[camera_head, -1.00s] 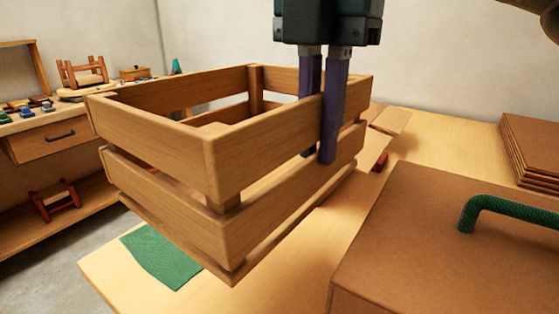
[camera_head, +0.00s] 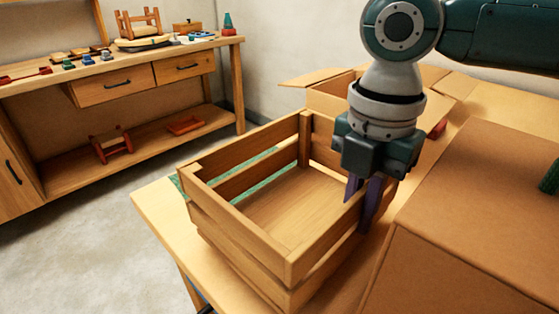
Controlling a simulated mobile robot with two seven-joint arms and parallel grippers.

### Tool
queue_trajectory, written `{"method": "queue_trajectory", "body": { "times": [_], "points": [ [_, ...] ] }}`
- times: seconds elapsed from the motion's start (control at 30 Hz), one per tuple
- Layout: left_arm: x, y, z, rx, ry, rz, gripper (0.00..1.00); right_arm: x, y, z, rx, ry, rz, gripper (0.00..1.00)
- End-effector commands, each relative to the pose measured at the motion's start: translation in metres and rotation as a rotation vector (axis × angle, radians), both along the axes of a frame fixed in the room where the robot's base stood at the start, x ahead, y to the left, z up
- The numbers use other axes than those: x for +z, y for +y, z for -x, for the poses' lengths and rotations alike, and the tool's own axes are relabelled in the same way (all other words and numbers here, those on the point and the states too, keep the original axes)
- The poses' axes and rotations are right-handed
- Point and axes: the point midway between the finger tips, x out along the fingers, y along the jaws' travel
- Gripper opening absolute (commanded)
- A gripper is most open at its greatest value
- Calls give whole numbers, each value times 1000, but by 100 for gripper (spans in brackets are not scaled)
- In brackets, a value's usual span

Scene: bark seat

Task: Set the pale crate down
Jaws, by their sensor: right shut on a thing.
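The pale wooden slatted crate (camera_head: 236,223) is upright and empty inside, over the near left part of the pale table (camera_head: 153,206). My right gripper (camera_head: 361,212) is shut on the crate's right wall, with one purple finger inside and one outside. The crate's lowest edge runs out of view at the bottom, so I cannot tell whether its base touches the table. A green mat (camera_head: 262,183) shows through the far slats and beside the crate's left corner. My left gripper is not in view.
A large closed cardboard box (camera_head: 480,215) stands close on the right. An open cardboard box (camera_head: 330,98) stands behind the crate. A workbench (camera_head: 112,86) with small items is at the back left, across open floor.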

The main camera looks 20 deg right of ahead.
Motion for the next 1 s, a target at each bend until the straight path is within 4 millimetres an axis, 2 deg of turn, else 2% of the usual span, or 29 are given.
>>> {"method": "queue_trajectory", "body": {
  "times": [0.1,0.2,0.63,0.67,0.7,0.9,1.0],
  "points": [
    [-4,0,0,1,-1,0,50,-19,1,-1,-2,-1,-3,0],
    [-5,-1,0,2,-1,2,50,-26,0,-1,0,-3,-1,0],
    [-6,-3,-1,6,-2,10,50,-30,1,-1,0,-4,-3,0],
    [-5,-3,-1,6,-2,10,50,-31,0,0,0,1,0,16],
    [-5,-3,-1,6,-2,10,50,-31,0,0,0,1,0,20],
    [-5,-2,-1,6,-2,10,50,-31,0,0,-1,1,0,42],
    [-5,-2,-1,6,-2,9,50,-31,0,0,-1,1,0,42]
  ]
}}
